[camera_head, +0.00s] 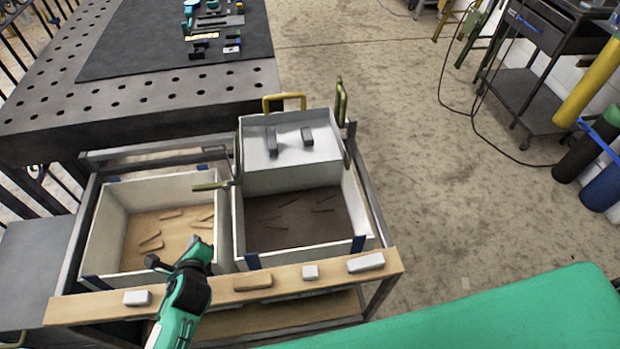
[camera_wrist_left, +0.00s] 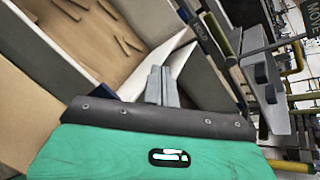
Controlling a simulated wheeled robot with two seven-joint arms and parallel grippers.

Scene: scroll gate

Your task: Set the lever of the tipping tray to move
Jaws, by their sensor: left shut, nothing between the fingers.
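The tipping tray (camera_head: 285,178) is a pale box at the back of the right bin, with two dark grey blocks (camera_head: 272,141) on its upper face and yellow handles. It shows at the right of the left wrist view (camera_wrist_left: 277,118). An olive lever (camera_head: 211,186) sticks out leftward at the tray's left side, over the space between the bins. My right gripper is out of view.
The left bin (camera_head: 106,230) has a tan floor with several flat brown pieces; the right bin (camera_head: 360,215) has a dark floor. A wooden front ledge (camera_head: 215,298) carries several small blocks. A perforated table (camera_head: 50,100) with a dark mat stands behind.

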